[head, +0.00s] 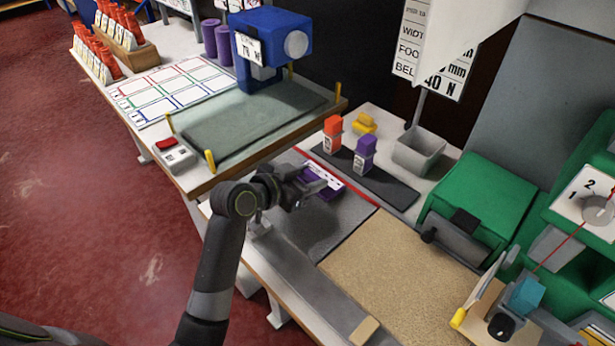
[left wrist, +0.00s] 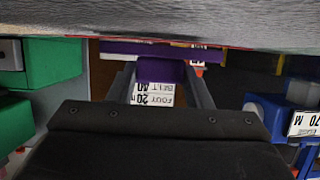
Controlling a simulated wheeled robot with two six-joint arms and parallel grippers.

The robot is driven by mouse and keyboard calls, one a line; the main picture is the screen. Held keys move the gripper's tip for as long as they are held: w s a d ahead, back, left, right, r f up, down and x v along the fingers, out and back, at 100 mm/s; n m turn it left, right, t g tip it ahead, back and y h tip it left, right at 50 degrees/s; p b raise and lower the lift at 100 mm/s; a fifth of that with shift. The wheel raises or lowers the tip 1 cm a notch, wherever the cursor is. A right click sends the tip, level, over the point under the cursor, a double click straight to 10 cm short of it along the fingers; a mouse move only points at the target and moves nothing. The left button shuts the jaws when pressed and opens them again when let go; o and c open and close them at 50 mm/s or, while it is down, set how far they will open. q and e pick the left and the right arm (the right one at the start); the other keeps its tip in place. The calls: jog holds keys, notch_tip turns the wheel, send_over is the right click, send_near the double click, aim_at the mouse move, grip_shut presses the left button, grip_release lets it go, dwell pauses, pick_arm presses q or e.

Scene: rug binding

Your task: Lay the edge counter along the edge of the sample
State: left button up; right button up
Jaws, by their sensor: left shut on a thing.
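The edge counter appears to be the purple piece (head: 326,188) with a white strip, at the far edge of the grey sample (head: 340,222), beside a red line. My left gripper (head: 304,184) is shut on it. In the left wrist view, the fingers close on its purple block (left wrist: 160,71), which has a white printed label below. A purple bar (left wrist: 140,48) lies across, close to the grey surface. I cannot tell whether it touches the sample. My right gripper is not in view.
A tan rug piece (head: 405,268) adjoins the grey sample. Beyond the red line, a dark strip (head: 380,185) carries orange (head: 332,130) and purple (head: 364,155) labelled blocks. A grey bin (head: 419,152) and green machine (head: 480,205) stand right; a raised board (head: 250,125) stands left.

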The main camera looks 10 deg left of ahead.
pick_arm(q)
jog(key=o, duration=1)
jog(key=shift+s+f, duration=0.15)
jog(key=shift+f, duration=0.5)
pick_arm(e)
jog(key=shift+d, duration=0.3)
pick_arm(q)
jog(key=shift+r, duration=0.45)
jog(key=shift+s+a+r+p, duration=0.15)
jog(key=shift+a+r+p, duration=0.05)
jog(key=shift+p, duration=0.1)
jog(key=v, duration=0.9)
jog(key=shift+s+a+r+p, duration=0.15)
jog(key=shift+a+r+p, duration=0.1)
jog(key=shift+r+p, duration=0.15)
jog(key=shift+v, duration=0.85)
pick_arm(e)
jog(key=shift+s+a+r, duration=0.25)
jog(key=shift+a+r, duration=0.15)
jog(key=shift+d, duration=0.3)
